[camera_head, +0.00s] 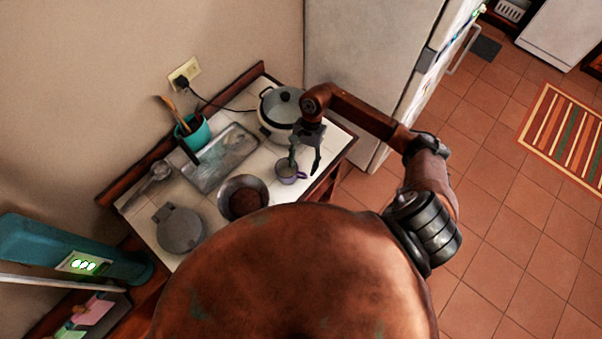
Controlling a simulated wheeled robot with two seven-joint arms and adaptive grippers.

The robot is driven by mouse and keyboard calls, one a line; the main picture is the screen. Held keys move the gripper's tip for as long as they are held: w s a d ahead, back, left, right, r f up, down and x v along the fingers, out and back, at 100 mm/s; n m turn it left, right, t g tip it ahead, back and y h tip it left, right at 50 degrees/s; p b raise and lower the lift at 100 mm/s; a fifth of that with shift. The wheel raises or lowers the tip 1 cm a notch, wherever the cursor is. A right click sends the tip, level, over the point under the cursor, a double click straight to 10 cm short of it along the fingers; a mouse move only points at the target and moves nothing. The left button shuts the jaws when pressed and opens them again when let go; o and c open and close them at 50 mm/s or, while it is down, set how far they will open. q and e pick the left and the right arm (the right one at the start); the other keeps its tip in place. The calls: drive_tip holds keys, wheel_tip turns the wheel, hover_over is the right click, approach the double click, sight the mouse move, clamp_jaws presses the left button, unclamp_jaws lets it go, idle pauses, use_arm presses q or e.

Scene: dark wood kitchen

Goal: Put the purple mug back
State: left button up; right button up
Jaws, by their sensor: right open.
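The purple mug (287,174) stands upright on the white tiled counter (225,132), near its right edge, with its handle toward the right. My right gripper (305,165) is at the mug with its fingers spread and pointing down. One finger shows at the mug's rim and the other to its right. I cannot tell whether either finger touches the mug. My left gripper is not in view.
A rice cooker (283,103) stands behind my right gripper. A bowl (243,197), a grey round appliance (180,230), a metal tray (222,160) and a teal utensil cup (194,133) crowd the counter. A fridge (372,62) stands at the back right.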

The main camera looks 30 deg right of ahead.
drive_tip(key=b+v, duration=0.1)
drive_tip(key=v, duration=0.5)
drive_tip(key=shift+r+b, duration=0.3)
drive_tip(key=shift+r, duration=0.1)
drive_tip(key=shift+w+d, duration=0.1)
